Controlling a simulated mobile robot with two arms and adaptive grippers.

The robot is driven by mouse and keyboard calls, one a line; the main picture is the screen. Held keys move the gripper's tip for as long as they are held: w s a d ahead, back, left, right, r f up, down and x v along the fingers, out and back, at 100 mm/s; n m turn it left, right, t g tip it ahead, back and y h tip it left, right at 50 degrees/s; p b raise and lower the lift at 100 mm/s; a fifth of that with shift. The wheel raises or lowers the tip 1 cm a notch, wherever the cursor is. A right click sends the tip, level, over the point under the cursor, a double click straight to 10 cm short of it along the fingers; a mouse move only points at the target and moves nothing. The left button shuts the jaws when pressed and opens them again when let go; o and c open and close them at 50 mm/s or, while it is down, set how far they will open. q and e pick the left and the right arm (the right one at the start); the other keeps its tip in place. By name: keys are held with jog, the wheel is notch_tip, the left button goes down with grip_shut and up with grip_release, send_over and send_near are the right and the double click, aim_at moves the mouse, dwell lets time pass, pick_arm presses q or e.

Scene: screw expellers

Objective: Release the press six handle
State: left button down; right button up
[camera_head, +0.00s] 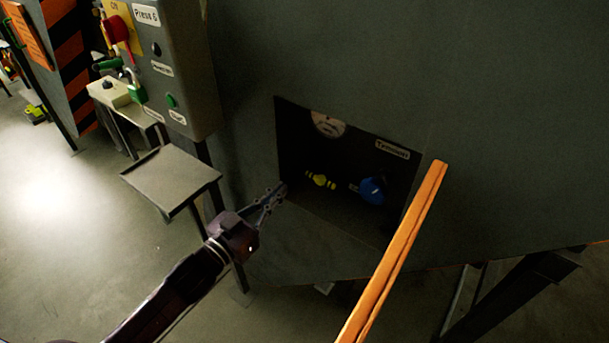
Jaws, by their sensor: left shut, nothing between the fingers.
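The control box (188,62) labelled "Press 6" stands at the upper left, with a red handle (118,28) on a yellow plate at its left side. In the press's dark wall is a square recess (300,150). Inside it are a small yellow valve handle (320,180), a blue knob (371,190) and a partly hidden round gauge (328,124). Which of these is the press six handle I cannot tell. My left gripper (279,190) is shut and empty at the recess's lower left edge, apart from the yellow handle. My right gripper is not in view.
A long orange bar (395,255) slants up in front of the recess's right side. A small grey shelf (170,177) stands left of my left gripper. Green padlock-like parts (137,92) sit near a beige box (108,91). The floor at left is open.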

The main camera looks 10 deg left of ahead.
pick_arm(q)
jog(key=shift+w, duration=0.1)
jog(key=p, duration=0.3)
send_over(323, 177)
jog(key=s+a, duration=0.3)
jog(key=a, duration=0.2)
jog(key=shift+w+d+f+b, duration=0.15)
jog(key=shift+d+f, duration=0.05)
jog(key=shift+f, duration=0.75)
jog(key=shift+w+d+f+b, duration=0.15)
jog(key=shift+d+f, duration=0.05)
jog(key=shift+f, duration=0.75)
jog(key=shift+a+f+n, duration=0.15)
jog(key=shift+n, duration=0.55)
